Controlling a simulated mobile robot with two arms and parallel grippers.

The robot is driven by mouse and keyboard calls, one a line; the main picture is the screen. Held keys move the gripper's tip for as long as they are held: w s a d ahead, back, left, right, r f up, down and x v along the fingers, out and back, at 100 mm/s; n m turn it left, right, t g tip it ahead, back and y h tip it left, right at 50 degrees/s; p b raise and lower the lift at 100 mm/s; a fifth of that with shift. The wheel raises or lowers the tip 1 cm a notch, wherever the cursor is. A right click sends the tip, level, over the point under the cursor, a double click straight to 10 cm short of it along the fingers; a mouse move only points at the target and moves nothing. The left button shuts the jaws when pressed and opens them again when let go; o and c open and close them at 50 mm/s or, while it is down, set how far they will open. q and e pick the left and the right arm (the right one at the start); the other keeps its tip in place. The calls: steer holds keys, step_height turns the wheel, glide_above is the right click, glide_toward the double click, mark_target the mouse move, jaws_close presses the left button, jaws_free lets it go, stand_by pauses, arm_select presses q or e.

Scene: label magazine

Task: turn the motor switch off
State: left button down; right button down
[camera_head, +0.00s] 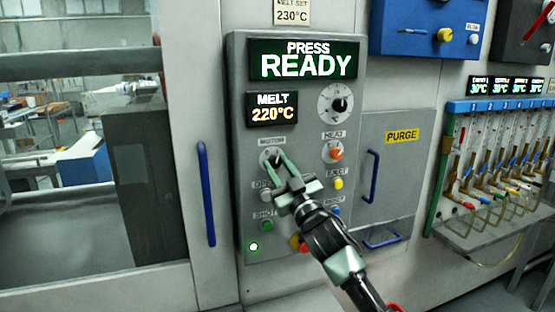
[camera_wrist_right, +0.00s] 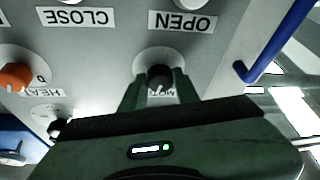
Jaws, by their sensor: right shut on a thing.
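The motor switch (camera_head: 276,161) is a small black knob on a round light plate, under the MOTOR label (camera_head: 271,141) on the grey control panel. It also shows in the right wrist view (camera_wrist_right: 160,77), upside down, with a white mark on the knob. My right gripper (camera_head: 273,163) reaches up from the lower right with its green fingers at the switch. In the right wrist view the fingers (camera_wrist_right: 160,85) stand on both sides of the knob, shut on it. The fingers partly hide the knob and its plate. My left gripper is in neither view.
The orange heat knob (camera_head: 336,154) is right of the switch, and a larger black dial (camera_head: 340,104) is above that. The open button (camera_head: 266,195) is just below. A blue handle (camera_head: 206,194) stands left of the panel. The display (camera_head: 304,60) reads PRESS READY.

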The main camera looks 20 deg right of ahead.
steer(key=n+g+y+p, duration=0.1)
steer(key=n+p, duration=0.1)
steer(key=n, duration=0.1)
steer(key=n+g+y+p, duration=0.1)
steer(key=n+p, duration=0.2)
steer(key=n+g+y+p, duration=0.1)
steer(key=n+p, duration=0.2)
steer(key=n, duration=0.1)
steer(key=shift+d+r, duration=0.15)
steer(key=shift+r, duration=0.15)
steer(key=shift+f+n+g+y+p, duration=0.15)
steer(key=shift+n+g+y+p, duration=0.25)
steer(key=shift+n+p, duration=0.8)
steer(key=c, duration=1.1)
jaws_free()
steer(key=shift+o, duration=0.2)
